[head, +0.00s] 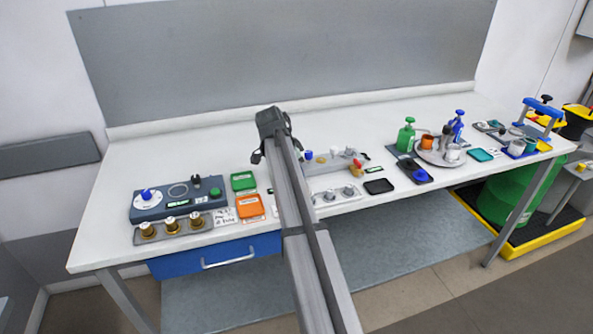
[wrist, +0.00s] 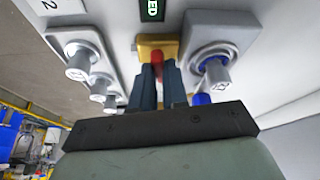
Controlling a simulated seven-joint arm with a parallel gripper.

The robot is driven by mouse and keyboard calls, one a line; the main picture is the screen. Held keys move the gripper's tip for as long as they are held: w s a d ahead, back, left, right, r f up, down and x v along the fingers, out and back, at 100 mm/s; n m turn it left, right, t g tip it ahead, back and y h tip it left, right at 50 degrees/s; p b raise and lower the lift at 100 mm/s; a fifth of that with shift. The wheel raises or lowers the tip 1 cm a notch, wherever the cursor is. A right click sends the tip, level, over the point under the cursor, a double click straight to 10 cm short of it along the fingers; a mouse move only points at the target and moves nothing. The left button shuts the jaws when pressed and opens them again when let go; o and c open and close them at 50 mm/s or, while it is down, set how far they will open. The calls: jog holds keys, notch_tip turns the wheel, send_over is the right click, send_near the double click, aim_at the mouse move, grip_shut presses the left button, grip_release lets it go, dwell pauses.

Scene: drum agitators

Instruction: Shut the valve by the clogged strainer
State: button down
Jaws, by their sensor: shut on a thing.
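In the wrist view, a red valve handle (wrist: 157,62) stands on a yellow body (wrist: 148,46). The two dark fingers of my gripper (wrist: 158,74) are shut on the handle from both sides and hide part of it. A black label (wrist: 152,10) with green-framed white letters ending in "ED" sits just beyond; the rest of its text is cut off. A grey strainer-like fitting (wrist: 215,70) with a blue ring is right of the valve.
Several silver knobs (wrist: 80,66) stand close left of my fingers. A blue cap (wrist: 202,99) is close on the right. In the head view, orange (head: 250,207) and green (head: 243,182) trays lie left of my arm; a black tray (head: 379,186) lies right.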

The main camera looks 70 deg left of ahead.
jog(key=shift+a+m+h, duration=0.1)
jog(key=shift+m+h, duration=0.4)
jog(key=shift+m, duration=0.6)
jog(key=c, duration=1.1)
grip_release()
jog(key=shift+c, duration=0.2)
